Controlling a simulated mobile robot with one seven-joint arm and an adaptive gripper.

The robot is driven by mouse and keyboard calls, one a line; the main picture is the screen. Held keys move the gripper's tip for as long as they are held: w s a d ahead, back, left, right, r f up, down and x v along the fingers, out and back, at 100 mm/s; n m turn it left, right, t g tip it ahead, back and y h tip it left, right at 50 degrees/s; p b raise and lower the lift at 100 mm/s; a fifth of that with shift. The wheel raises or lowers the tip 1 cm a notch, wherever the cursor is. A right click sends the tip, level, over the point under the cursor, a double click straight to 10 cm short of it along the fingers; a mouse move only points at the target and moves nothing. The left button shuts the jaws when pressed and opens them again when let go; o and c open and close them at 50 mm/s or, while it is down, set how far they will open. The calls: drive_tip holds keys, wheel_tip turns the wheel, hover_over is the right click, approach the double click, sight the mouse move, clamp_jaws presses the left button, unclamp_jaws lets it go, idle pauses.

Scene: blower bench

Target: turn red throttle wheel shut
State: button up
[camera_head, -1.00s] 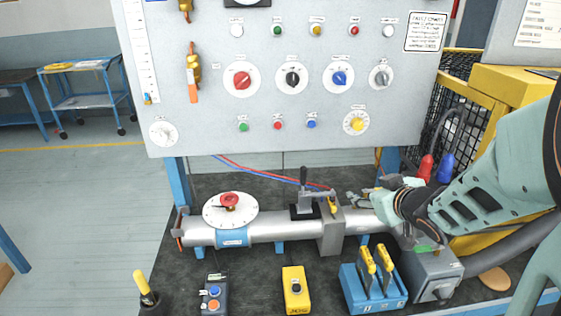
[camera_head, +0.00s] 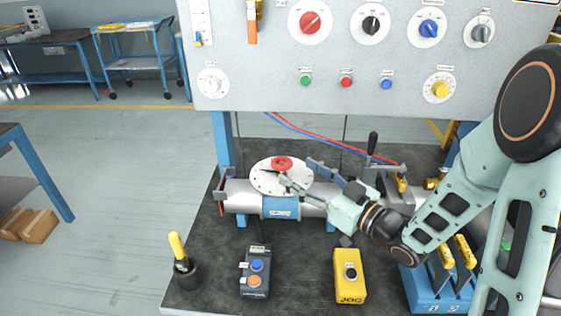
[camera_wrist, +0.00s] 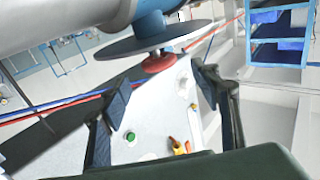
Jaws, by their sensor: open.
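The red throttle wheel (camera_head: 282,163) sits on a round white dial plate (camera_head: 262,180) on top of the silver pipe (camera_head: 240,196). In the wrist view the red wheel (camera_wrist: 160,65) shows beside the dark edge-on plate (camera_wrist: 145,43), between and beyond the fingertips. My gripper (camera_head: 298,173) is open, at the right side of the wheel, its two fingers spread and pointing toward it. In the wrist view my gripper (camera_wrist: 160,82) has nothing between its fingers. Whether a fingertip touches the plate or wheel cannot be told.
A black-handled lever (camera_head: 373,145) stands on the pipe to the right, behind my arm. A blue-and-orange button box (camera_head: 255,272), a yellow button box (camera_head: 349,277) and a yellow-handled tool in a black cup (camera_head: 183,262) stand in front. The control panel (camera_head: 260,85) rises behind.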

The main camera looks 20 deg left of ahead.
sight(289, 167)
drive_tip(key=x, duration=0.7)
drive_tip(key=shift+f, duration=0.1)
drive_tip(key=c, duration=1.2)
